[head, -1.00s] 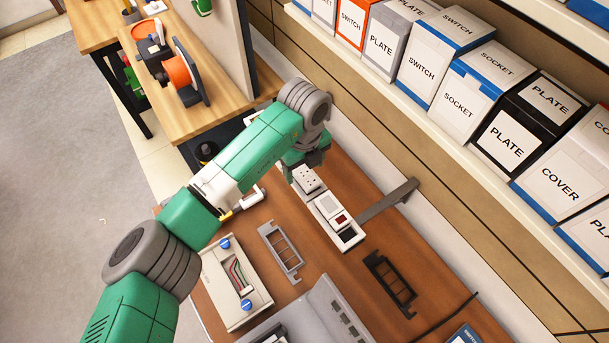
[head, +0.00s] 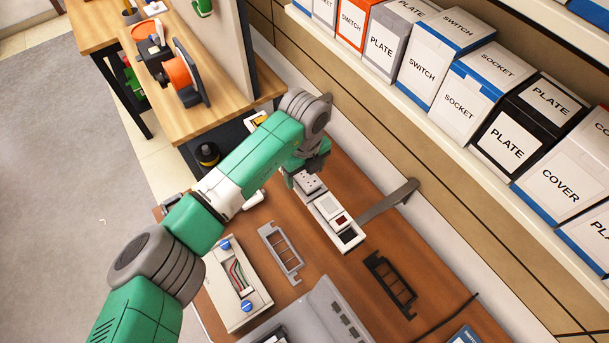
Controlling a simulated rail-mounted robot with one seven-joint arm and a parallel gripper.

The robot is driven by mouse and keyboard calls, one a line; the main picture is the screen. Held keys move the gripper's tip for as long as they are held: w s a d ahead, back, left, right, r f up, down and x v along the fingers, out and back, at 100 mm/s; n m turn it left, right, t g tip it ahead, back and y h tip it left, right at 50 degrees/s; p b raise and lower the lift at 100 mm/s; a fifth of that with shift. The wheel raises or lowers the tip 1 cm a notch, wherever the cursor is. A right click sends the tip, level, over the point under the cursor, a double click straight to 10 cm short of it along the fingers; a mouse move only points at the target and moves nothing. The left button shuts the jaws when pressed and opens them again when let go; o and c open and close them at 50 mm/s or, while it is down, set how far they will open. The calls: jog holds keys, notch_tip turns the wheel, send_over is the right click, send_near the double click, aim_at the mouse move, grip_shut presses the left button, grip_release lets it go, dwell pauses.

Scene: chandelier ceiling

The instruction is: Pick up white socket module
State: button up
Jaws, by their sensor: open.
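The white socket module (head: 310,182) shows its dark socket holes at the far end of a row of modules on the brown table (head: 300,240). A white switch module (head: 328,205), a module with a small dark red part (head: 341,221) and a white-and-black module (head: 349,236) follow it in the row. My gripper (head: 291,181) is open at the far end of the row, close to the socket module. My green arm and wrist hide part of the gripper, and I cannot tell whether its fingers touch the module.
A grey frame (head: 281,251) and a black frame (head: 389,283) lie on the table. A beige wall box (head: 236,282) with wires is at the left. A dark bracket (head: 388,203) sticks out right of the row. The shelf (head: 440,130) with labelled boxes overhangs the right.

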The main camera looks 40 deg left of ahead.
aim_at(305, 174)
jog(key=shift+c, duration=0.5)
jog(key=c, duration=1)
notch_tip(305, 174, up, 10)
jog(key=shift+r+p, duration=0.25)
jog(key=shift+p, duration=0.1)
